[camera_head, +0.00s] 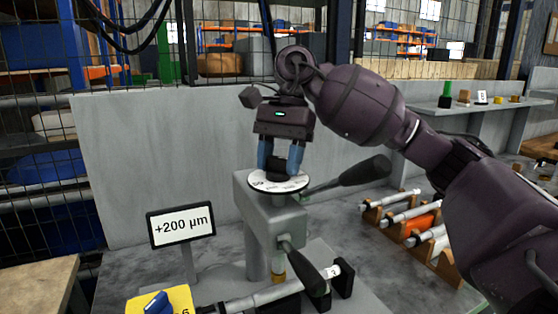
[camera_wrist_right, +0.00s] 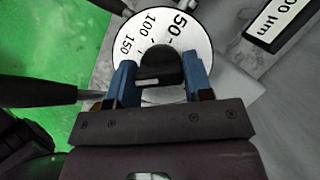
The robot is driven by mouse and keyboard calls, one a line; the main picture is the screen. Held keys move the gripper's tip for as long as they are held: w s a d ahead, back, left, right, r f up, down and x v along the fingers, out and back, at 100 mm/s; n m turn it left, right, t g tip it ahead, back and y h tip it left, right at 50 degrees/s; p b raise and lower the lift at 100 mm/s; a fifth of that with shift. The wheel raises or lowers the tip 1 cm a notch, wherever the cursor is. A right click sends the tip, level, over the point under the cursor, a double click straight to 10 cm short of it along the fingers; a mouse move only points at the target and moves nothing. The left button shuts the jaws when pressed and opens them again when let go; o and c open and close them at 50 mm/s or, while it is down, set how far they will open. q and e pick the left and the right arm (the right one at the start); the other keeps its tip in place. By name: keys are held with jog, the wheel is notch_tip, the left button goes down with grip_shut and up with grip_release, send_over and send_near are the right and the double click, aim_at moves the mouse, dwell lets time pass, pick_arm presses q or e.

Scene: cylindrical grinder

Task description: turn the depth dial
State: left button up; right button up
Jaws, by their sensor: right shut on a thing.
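The depth dial (camera_head: 262,182) is a white disc with black numbers and a black knob, lying flat on top of a grey post. My right gripper (camera_head: 282,168) comes down on it from above, its blue fingers on either side of the knob and shut on it. In the right wrist view the dial (camera_wrist_right: 197,42) shows 50, 100 and 150, and the black knob (camera_wrist_right: 158,66) sits between the blue fingers (camera_wrist_right: 160,82). A sign (camera_head: 181,226) beside the post reads +200 µm. My left gripper is not in view.
Dark levers (camera_head: 350,178) stick out from the post near the dial. A shaft (camera_head: 265,297) lies below it, and a yellow block with a blue knob (camera_head: 158,302) is at front left. A grey panel (camera_head: 150,150) is behind.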

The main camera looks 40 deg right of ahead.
jog(key=shift+r, duration=0.15)
jog(key=o, duration=0.9)
jog(key=p+v, duration=0.1)
jog(key=v, duration=0.9)
jog(key=shift+d+r, duration=0.2)
jog(key=shift+r, duration=0.1)
